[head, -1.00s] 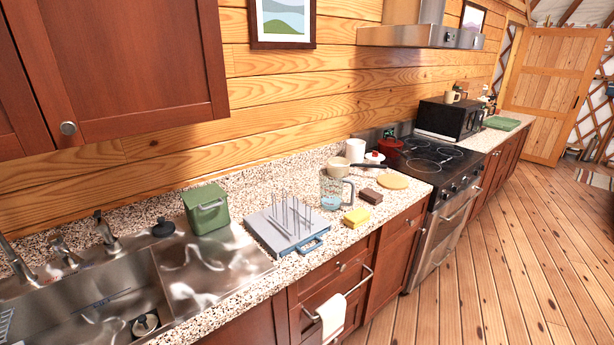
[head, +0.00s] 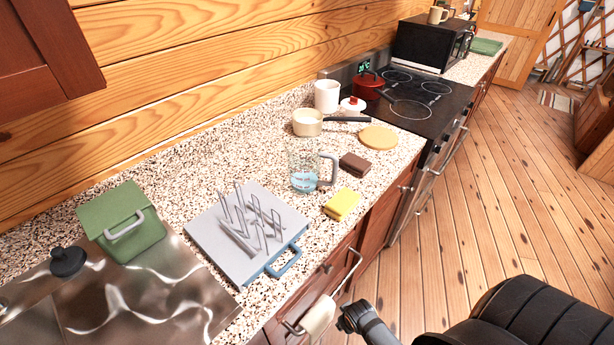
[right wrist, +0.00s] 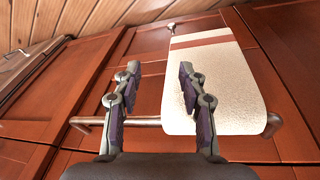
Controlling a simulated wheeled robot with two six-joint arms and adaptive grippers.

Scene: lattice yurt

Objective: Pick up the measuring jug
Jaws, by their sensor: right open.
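The measuring jug (head: 303,172) is clear, with a grey handle on its right side and blue markings low on its wall. It stands upright on the speckled counter (head: 240,150) in the head view. My right gripper (right wrist: 158,88) is open and empty in the right wrist view, its fingers facing the red-brown cabinet fronts. In the head view my right arm comes in at the lower right, below and in front of the counter, well apart from the jug. The jug is not in the right wrist view. My left gripper is not in view.
A yellow sponge (head: 342,204) and brown block (head: 355,165) lie right of the jug. A pan (head: 307,122) stands behind it. A drying rack (head: 205,228) lies to its left. A white towel (right wrist: 215,85) hangs on a rail (right wrist: 150,122) close to my right gripper.

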